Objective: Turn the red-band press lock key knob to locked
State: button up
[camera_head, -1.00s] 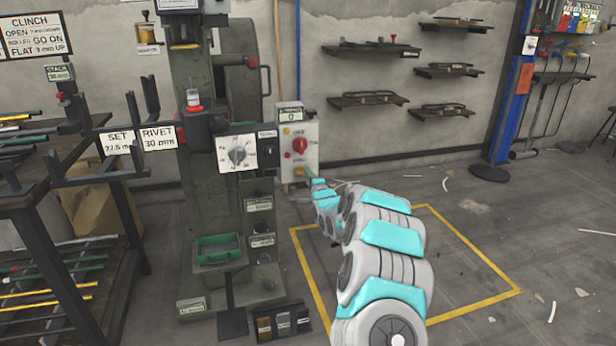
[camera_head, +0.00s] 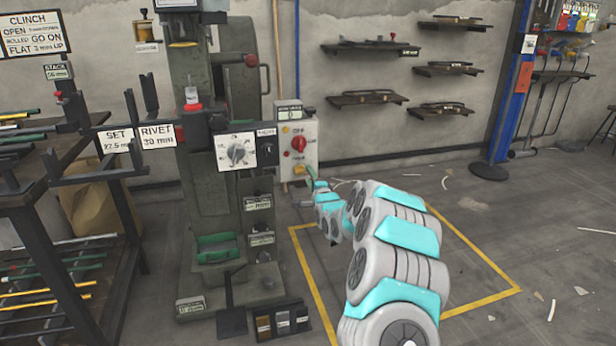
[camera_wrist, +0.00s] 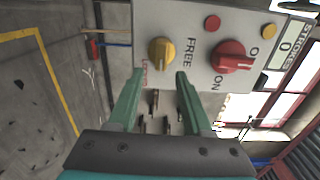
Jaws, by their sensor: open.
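The yellow key knob (camera_wrist: 160,52) sits on the grey control panel (camera_wrist: 190,80) between the labels FREE and LOCKED. Its exact pointing direction is hard to tell. In the head view the yellow knob (camera_head: 300,169) shows low on the panel (camera_head: 311,152) at the press's right side. My gripper (camera_wrist: 158,76) is open and empty. Its green fingers point at the yellow knob, their tips just short of it and one toward each side; I see no contact. In the head view my gripper (camera_head: 311,185) is small, just below the panel.
A red OFF/ON knob (camera_wrist: 232,57) sits beside the yellow one, with a red button (camera_wrist: 212,23) and a STROKES counter (camera_wrist: 287,46) near. The green press (camera_head: 207,190) and a rack (camera_head: 60,200) stand left. Open floor lies right, inside yellow lines (camera_head: 480,300).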

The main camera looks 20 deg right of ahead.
jog(key=s, duration=0.5)
jog(key=shift+s, duration=0.1)
jog(key=s+a+n+g+y, duration=0.1)
jog(key=s+a+n+g, duration=0.45)
jog(key=s, duration=0.45)
jog(key=s+a+n+g+y, duration=0.1)
jog(key=s+a+n+g, duration=0.3)
jog(key=s+a, duration=0.45)
jog(key=s+n+g+h, duration=0.1)
jog(key=s+n+g, duration=0.3)
jog(key=s, duration=1.8)
jog(key=s+d+n+g+h, duration=0.1)
jog(key=s+n+g, duration=0.3)
jog(key=s, duration=1.9)
jog(key=shift+s+d+f+n+g, duration=0.25)
jog(key=shift+f+n+g, duration=0.1)
jog(key=shift+g, duration=0.8)
